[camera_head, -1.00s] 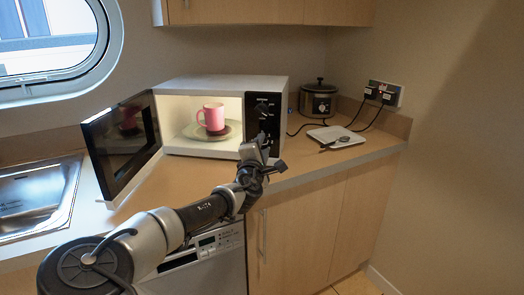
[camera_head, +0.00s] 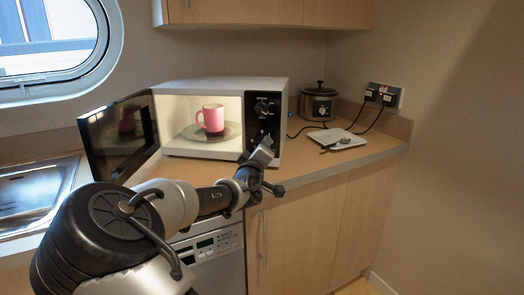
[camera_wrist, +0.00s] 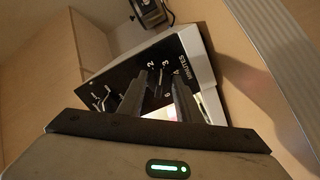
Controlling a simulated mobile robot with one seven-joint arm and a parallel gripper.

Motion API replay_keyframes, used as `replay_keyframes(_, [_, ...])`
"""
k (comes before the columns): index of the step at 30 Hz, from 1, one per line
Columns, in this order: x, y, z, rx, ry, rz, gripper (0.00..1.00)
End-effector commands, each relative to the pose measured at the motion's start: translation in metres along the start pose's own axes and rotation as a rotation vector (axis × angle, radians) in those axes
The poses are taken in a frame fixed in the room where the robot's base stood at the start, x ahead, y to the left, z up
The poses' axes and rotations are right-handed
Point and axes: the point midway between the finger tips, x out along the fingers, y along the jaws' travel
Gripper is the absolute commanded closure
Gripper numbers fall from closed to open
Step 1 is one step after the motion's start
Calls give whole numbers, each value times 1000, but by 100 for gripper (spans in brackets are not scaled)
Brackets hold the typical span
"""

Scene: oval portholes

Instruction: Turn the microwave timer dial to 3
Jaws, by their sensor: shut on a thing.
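The microwave (camera_head: 212,84) stands on the counter with its door (camera_head: 120,140) swung open to the left. Its dark control panel (camera_head: 276,103) has an upper knob (camera_head: 262,108); the lower part, where the timer dial sits, is behind my gripper (camera_head: 266,147). In the wrist view my gripper (camera_wrist: 160,82) has its fingers against the panel (camera_wrist: 118,84), among printed numbers and the word MINUTES. It is shut on the timer dial, which the fingers mostly hide. I cannot read the dial's pointer. A pink mug (camera_head: 211,117) stands on the plate inside.
A slow cooker (camera_head: 318,103) and a white board (camera_head: 337,137) with a dark utensil on it stand right of the microwave. Cables run to the wall socket (camera_head: 383,94). The sink (camera_head: 35,190) is at left. The counter's front edge lies below my forearm.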

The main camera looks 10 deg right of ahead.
Motion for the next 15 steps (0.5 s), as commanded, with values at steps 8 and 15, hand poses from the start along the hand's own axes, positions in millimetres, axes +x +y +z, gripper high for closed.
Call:
replay_keyframes(8, [0,-2,0,126,1,-1,91])
replay_keyframes(15, [0,-1,0,162,0,0,91])
